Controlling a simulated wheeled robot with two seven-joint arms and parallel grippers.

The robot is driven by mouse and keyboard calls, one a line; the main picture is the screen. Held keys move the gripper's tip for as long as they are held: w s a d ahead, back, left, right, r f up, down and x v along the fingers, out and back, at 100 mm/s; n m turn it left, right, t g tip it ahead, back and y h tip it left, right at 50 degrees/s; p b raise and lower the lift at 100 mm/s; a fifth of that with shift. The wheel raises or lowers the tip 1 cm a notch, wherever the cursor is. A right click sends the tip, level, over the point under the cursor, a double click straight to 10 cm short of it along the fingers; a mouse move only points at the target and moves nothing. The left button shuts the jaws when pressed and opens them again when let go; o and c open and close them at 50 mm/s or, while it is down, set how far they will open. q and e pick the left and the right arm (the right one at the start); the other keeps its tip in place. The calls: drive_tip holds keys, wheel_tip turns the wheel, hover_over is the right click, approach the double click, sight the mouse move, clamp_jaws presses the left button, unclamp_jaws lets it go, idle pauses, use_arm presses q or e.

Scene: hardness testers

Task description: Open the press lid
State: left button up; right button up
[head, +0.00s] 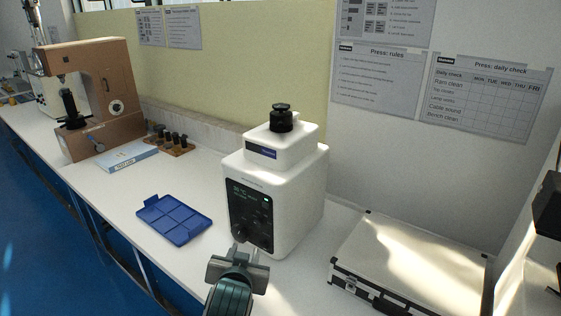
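The press (308,190) is a white box-shaped machine on the bench, with a black front panel (250,212) showing a small green-lit display and a knob. A smaller white raised top (287,146) with a blue label sits on it, topped by a black knob (281,118). I see no open gap at the top. My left gripper (246,247) is in front of the press's lower front, below the top knob. Its fingers look apart with nothing between them. Whether it touches the press cannot be told. My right gripper is not clearly in view.
A blue compartment tray (174,219) lies left of the press. Behind it are a light blue box (127,156), a wooden holder with black pieces (172,141) and a brown tester (104,95). A silver case (410,265) lies right. A dark object (548,207) is at the right edge.

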use_arm(q)
drive_tip(key=w+d+r+t, duration=0.2)
drive_tip(key=w+d+r, duration=0.2)
drive_tip(key=r, duration=0.7)
drive_tip(key=w+d+r+m+t, duration=0.1)
drive_tip(key=w+d+r+t, duration=0.2)
drive_tip(key=r, duration=0.9)
drive_tip(key=shift+w+d+h, duration=0.3)
drive_tip(key=shift+w+d, duration=0.6)
drive_tip(key=shift+d, duration=0.1)
drive_tip(key=shift+w, duration=0.1)
drive_tip(key=p, duration=0.5)
approach(281, 126)
drive_tip(key=w, duration=0.8)
drive_tip(key=shift+w+f, duration=0.15)
drive_tip(key=shift+w, duration=0.05)
drive_tip(key=shift+d, duration=0.1)
clamp_jaws()
